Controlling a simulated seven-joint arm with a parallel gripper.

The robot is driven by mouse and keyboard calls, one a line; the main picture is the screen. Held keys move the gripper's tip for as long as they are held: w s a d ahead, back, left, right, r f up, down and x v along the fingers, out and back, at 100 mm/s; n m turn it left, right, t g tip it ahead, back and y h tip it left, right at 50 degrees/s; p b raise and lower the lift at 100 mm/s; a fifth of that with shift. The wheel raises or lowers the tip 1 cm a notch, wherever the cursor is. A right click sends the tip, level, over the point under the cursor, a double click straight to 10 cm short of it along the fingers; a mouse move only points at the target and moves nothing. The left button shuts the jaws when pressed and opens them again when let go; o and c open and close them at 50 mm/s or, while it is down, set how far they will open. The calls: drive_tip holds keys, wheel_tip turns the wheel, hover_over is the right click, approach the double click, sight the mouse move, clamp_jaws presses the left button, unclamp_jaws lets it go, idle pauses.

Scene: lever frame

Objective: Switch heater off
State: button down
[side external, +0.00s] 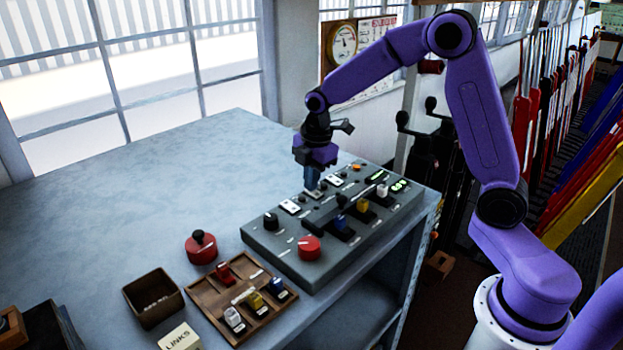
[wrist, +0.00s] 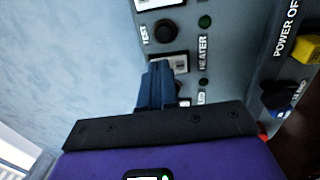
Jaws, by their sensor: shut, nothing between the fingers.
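My gripper (side external: 311,184) is shut and empty, pointing down over the back row of the grey control panel (side external: 265,240). In the wrist view its blue fingers (wrist: 157,72) are together, beside and partly over a white-plated switch (wrist: 181,62). The label HEATER (wrist: 203,52) stands next to that switch, with a dark green lamp (wrist: 204,22) near one end of the label and another dark lamp (wrist: 203,82) near the other. The fingers hide part of the switch, so its position and any contact cannot be told.
A black TEST button (wrist: 165,32) is beside the heater switch. A red knob (side external: 309,248), a black knob (side external: 270,221) and blue and yellow levers (side external: 362,205) are on the panel. A brown tray (side external: 212,287), a dark box (side external: 153,298) and a red round item (side external: 201,249) stand left.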

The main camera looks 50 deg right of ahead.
drive_tip(key=shift+f+g, duration=0.25)
drive_tip(key=shift+g, duration=0.05)
drive_tip(key=shift+s, duration=0.1)
drive_tip(key=shift+s, duration=0.7)
drive_tip(key=shift+r, duration=0.1)
wheel_tip(320, 180, up, 14)
drive_tip(key=s, duration=0.1)
drive_tip(key=shift+s, duration=0.25)
idle(0.3)
drive_tip(key=shift+w, duration=0.1)
